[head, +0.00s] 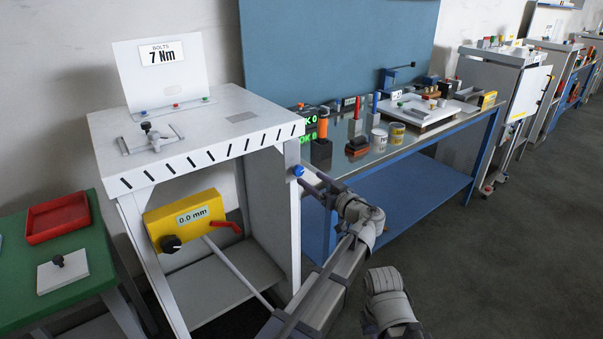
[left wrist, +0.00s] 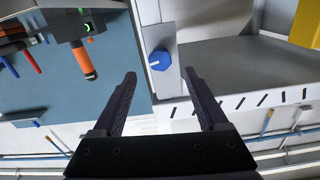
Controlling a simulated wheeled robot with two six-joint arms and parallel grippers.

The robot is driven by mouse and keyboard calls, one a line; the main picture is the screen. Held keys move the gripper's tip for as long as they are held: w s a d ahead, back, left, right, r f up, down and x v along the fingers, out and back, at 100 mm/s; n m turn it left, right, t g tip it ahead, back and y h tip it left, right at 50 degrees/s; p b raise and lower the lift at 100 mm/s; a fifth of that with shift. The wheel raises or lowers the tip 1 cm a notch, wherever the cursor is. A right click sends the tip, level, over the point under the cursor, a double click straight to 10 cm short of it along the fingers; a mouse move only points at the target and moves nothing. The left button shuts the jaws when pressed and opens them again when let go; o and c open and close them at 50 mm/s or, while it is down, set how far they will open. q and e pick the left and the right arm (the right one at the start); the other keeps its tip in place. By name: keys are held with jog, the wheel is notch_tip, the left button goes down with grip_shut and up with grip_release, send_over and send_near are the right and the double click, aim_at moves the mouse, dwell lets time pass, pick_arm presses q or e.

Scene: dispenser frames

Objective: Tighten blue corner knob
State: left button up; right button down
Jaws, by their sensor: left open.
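The blue corner knob (head: 298,170) sits on a grey plate at the front right corner post of the white dispenser frame (head: 128,213). In the left wrist view the knob (left wrist: 160,61) is a blue faceted disc on its plate. My left gripper (head: 312,180) is open just to the right of the knob in the head view. In the left wrist view its two dark fingers (left wrist: 159,76) point toward the knob, which shows between and beyond the tips. The jaws look empty, and I cannot tell the exact gap. My right gripper's fingers do not show.
A yellow gauge box (head: 185,219) reading 0.0 mm hangs on the frame's front. A 7 Nm sign (head: 161,53) and a small clamp (head: 150,139) are on top. A blue workbench (head: 405,150) with tools stands close right. Open floor lies at lower right.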

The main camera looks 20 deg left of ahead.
aim_at(300, 171)
pick_arm(q)
jog(key=shift+x, duration=3.05)
jog(key=shift+c, duration=0.3)
grip_shut()
